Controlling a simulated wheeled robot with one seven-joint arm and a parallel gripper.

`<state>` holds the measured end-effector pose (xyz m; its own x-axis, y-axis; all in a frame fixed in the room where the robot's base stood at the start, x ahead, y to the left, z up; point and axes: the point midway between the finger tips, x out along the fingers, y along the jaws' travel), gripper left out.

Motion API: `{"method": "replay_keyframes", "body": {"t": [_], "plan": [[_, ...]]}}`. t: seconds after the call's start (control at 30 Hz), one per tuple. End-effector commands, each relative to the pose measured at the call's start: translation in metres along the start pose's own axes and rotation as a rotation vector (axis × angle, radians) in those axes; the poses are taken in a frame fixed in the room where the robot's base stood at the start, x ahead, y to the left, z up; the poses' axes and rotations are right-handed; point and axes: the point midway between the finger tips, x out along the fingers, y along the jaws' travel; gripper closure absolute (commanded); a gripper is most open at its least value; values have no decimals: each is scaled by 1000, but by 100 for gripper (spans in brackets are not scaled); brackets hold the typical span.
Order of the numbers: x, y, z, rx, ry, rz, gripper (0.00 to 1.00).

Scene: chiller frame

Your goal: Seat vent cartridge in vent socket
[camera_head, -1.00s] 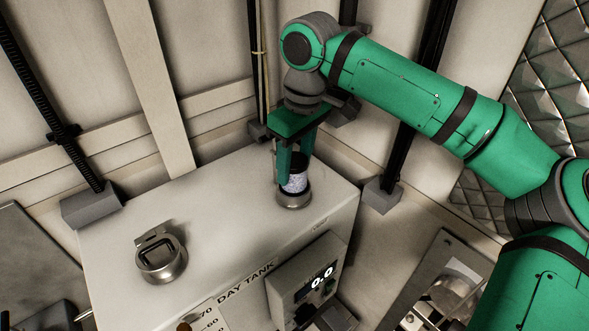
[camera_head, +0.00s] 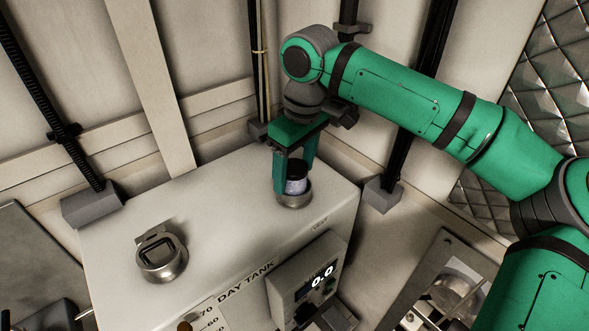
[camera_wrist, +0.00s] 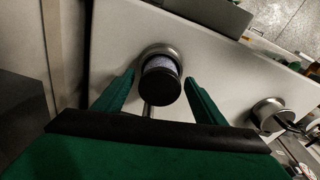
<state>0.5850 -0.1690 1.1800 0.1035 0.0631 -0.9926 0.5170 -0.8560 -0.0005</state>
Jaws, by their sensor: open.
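The vent cartridge (camera_head: 296,186), pale speckled with a black top, stands upright in the vent socket (camera_head: 293,202), a metal ring on the day tank. A band of its pale side shows above the rim; its lower end is hidden inside. My gripper (camera_head: 294,175) is open, with one finger on each side of the cartridge. In the wrist view the cartridge's black cap (camera_wrist: 160,88) lies between the spread fingers, with visible gaps on both sides. The socket ring (camera_wrist: 151,50) shows behind it.
The white day tank top (camera_head: 220,205) is mostly clear. A metal filler neck with a raised flap (camera_head: 161,259) stands at its left. A display box (camera_head: 307,281) reading 0.0 is on the tank's front. Dark vertical pipes and the wall stand close behind my gripper.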

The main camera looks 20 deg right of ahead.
Motion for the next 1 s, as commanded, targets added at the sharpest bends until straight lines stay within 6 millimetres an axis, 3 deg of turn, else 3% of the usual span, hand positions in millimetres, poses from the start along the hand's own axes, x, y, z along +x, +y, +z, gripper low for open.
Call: {"method": "replay_keyframes", "body": {"t": [0.17, 0.6, 0.8, 1.0], "plan": [[-19, 0, -1, 0, 2, 1, 36], [-101, 0, -1, -2, 2, 0, 36], [-119, 0, 0, -1, 0, 0, 36], [-122, 0, 0, -2, 0, 0, 36]]}}
